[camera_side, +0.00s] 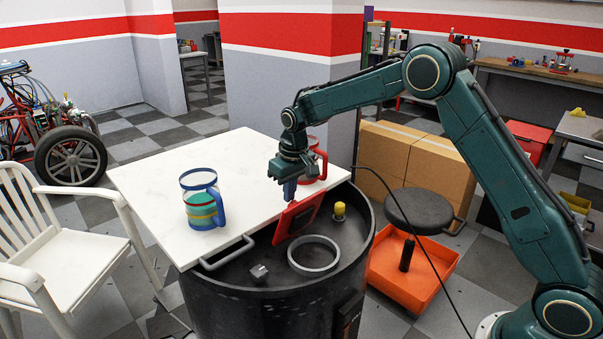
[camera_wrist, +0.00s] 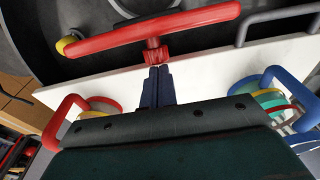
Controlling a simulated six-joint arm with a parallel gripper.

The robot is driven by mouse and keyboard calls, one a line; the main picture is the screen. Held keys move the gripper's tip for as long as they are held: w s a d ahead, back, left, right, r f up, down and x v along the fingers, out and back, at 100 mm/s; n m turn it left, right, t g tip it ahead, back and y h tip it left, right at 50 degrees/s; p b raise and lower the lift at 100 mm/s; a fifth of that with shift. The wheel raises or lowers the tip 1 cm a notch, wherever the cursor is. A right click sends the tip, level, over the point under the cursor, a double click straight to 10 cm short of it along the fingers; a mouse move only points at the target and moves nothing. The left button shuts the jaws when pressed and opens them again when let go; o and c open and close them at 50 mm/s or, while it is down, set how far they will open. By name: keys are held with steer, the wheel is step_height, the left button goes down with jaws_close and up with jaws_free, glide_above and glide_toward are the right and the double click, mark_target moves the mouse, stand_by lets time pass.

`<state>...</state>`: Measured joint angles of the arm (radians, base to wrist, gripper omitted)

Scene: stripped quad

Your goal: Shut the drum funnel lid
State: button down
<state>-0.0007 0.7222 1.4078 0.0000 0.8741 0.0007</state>
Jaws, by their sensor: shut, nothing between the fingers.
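The red funnel lid (camera_side: 298,217) stands open, steeply tilted, on the black drum top (camera_side: 235,285). The grey funnel ring (camera_side: 314,255) lies uncovered in front of it. In the wrist view the lid (camera_wrist: 110,39) is seen nearly edge-on as a red bar, with part of the grey ring (camera_wrist: 122,8) beyond it. My gripper (camera_side: 290,192) is shut and empty, pointing down at the lid's upper edge on the white board side. In the wrist view its fingertips (camera_wrist: 158,70) are right by a red tab on the lid; I cannot tell whether they touch.
A white board (camera_side: 150,185) covers part of the drum, with a blue-handled mug (camera_side: 203,205) and a red mug (camera_side: 316,160) on it. A yellow knob (camera_side: 339,210), a small grey block (camera_side: 259,273) and a grey handle (camera_side: 228,253) stand around the ring.

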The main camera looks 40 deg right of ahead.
mark_target(301, 218)
steer(key=shift+s+t, duration=0.4)
steer(key=shift+s, duration=0.1)
steer(key=shift+s+t, duration=0.8)
steer(key=shift+s, duration=0.25)
steer(key=shift+s+f+t, duration=0.3)
steer(key=shift+s+t, duration=0.3)
steer(key=shift+s, duration=0.15)
steer(key=shift+s+f+t, duration=0.25)
steer(key=shift+s+t, duration=0.35)
steer(key=shift+s, duration=0.15)
steer(key=shift+s+f+t, duration=0.3)
steer(key=shift+s+t, duration=0.3)
steer(key=shift+s, duration=0.15)
steer(key=s+f, duration=0.5)
steer(key=shift+s+f, duration=0.25)
steer(key=shift+s+r, duration=0.15)
steer(key=shift+r, duration=0.05)
steer(key=v, duration=1.3)
steer(key=shift+s+r, duration=0.15)
